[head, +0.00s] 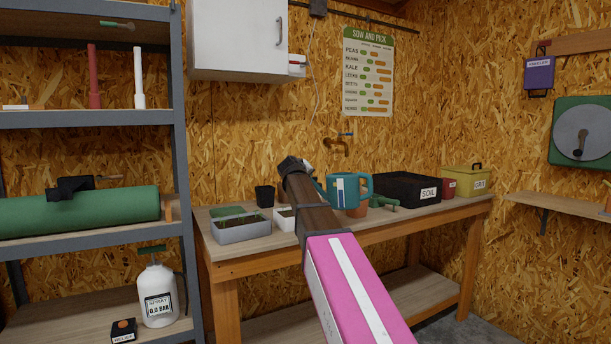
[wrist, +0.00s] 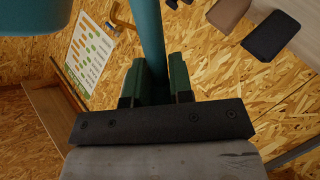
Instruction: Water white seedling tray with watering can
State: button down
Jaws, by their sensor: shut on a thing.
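A teal watering can (head: 347,189) with a white label is just right of the end of my arm in the head view. In the wrist view, a teal bar of the can (wrist: 150,35) runs between the dark green fingers of my gripper (wrist: 156,65), which is shut on it. The can's body fills the upper left corner there. In the head view the fingers are mostly hidden by my arm. The can looks roughly upright; I cannot tell whether it touches the bench. The white seedling tray (head: 285,221) is left of my arm, partly hidden by it.
On the bench (head: 405,212) stand a grey tray (head: 241,232), a green tray (head: 228,211), a black pot (head: 265,196), a terracotta pot (head: 358,211), a black soil bin (head: 400,188) and a yellow box (head: 467,181). A brass tap (head: 337,145) is on the wall behind.

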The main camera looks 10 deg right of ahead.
jog(key=shift+s+d+f+n+g+h, duration=0.1)
jog(key=shift+f+n+h, duration=0.35)
jog(key=shift+f, duration=0.9)
jog(key=shift+d+f+n+g+h, duration=0.15)
jog(key=shift+f+n, duration=0.6)
jog(key=shift+f, duration=0.6)
jog(key=shift+s+f+n+g+h, duration=0.1)
jog(key=shift+f+n+h, duration=0.35)
jog(key=shift+f, duration=0.9)
jog(key=shift+n, duration=0.25)
jog(key=shift+f+n, duration=0.3)
jog(key=shift+n, duration=0.2)
jog(key=shift+r+n+h, duration=0.25)
jog(key=shift+n+h, duration=0.2)
jog(key=shift+n, duration=0.35)
jog(key=shift+r+n+h, duration=0.25)
jog(key=shift+n+h, duration=0.15)
jog(key=shift+n, duration=0.4)
